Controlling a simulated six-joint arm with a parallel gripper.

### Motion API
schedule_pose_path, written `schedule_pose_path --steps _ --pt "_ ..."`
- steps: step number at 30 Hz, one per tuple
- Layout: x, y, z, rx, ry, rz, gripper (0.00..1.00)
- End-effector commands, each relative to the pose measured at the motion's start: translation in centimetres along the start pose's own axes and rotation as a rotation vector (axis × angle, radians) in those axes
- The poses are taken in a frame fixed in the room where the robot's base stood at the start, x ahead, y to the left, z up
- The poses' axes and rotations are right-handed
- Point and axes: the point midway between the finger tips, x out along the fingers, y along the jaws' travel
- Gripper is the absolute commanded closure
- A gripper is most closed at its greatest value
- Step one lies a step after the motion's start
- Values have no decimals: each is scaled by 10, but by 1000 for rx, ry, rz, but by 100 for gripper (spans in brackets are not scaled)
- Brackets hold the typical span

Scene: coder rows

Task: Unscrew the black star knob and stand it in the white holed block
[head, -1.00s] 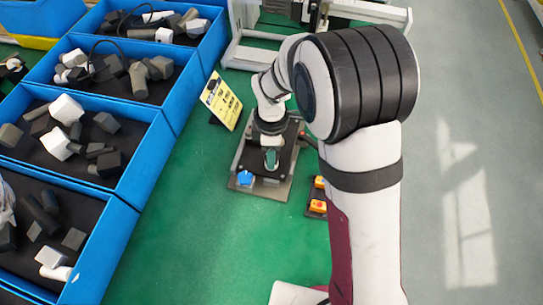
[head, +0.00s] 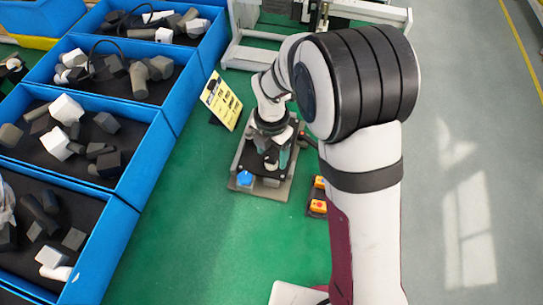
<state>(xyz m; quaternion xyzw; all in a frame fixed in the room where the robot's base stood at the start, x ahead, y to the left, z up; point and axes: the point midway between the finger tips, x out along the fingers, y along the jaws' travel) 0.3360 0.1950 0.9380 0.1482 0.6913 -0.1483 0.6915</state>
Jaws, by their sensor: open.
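My gripper (head: 277,162) is over the dark plate on a grey base (head: 244,190), pointing down, with its fingers apart. I cannot make out the black star knob; it may be hidden by the gripper or lost against the dark plate. A blue knob-like piece (head: 245,178) is at the plate's front left corner.
Blue bins (head: 125,208) with grey and white parts line the left. A yellow sign (head: 221,100) stands behind the plate's left side. Two orange-yellow button boxes (head: 318,183) (head: 317,207) are to the right. Green floor in front is clear.

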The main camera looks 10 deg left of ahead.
Motion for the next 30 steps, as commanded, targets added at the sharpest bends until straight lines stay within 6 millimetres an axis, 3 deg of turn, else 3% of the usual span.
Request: schedule_pose_path --steps 5,12,20,30 --pt "0 0 0 294 0 0 28" --pt "0 0 0 925 0 0 28" --pt "0 0 0 1255 0 0 28" --pt "0 0 0 2100 0 0 28"
